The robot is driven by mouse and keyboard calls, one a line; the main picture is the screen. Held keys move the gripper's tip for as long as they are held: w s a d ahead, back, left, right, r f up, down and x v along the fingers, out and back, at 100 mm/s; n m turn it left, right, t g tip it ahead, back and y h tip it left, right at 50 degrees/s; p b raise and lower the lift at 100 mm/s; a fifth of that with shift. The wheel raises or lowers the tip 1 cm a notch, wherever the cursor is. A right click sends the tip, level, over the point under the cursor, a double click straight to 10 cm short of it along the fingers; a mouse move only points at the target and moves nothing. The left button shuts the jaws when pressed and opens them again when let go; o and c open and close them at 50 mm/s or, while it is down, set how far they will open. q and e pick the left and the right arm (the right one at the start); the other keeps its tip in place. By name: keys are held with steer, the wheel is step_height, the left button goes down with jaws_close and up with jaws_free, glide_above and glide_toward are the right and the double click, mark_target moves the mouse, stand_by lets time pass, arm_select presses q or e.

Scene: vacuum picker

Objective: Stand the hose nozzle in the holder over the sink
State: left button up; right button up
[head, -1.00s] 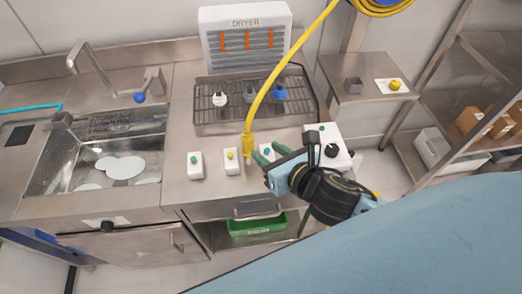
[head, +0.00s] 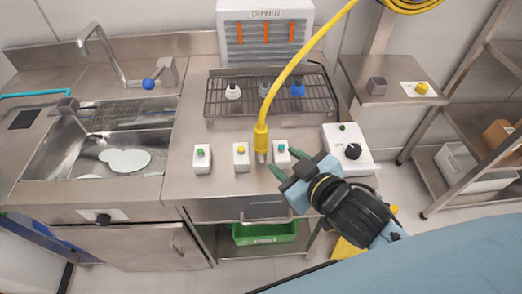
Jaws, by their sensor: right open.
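The yellow hose (head: 289,78) hangs down from the upper right. Its nozzle (head: 261,142), yellow with a grey metal tip, hangs upright in front of the counter's front part. My right gripper (head: 288,165) is open and empty, with green fingertips just right of and below the nozzle, apart from it. The sink (head: 52,163) is at the left. A small grey block (head: 68,105) shows at its back left edge near a teal hose; I cannot tell whether it is the holder. My left gripper is not in view.
Three small button boxes, green (head: 202,162), yellow (head: 241,162) and teal (head: 281,158), line the counter front. A white knob box (head: 350,158) stands to their right. A rack (head: 218,108) with three suction cups lies behind. A faucet (head: 105,52) rises behind the sink.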

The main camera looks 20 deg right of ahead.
mark_target(265, 146)
steer(key=w+f+m, duration=0.1)
steer(key=w, duration=0.1)
steer(key=w+f+m, duration=0.1)
steer(key=w, duration=0.1)
steer(key=w+a+f+m+b, duration=0.1)
steer(key=w, duration=0.2)
steer(key=shift+a+f, duration=0.1)
steer(key=shift+f, duration=0.05)
steer(key=shift+r+b+x, duration=0.15)
steer(key=shift+b+x, duration=0.05)
steer(key=shift+x, duration=1.2)
steer(key=shift+r+b+x, duration=0.15)
steer(key=shift+x, duration=1.25)
steer(key=shift+w, duration=0.1)
steer(key=shift+c, duration=0.2)
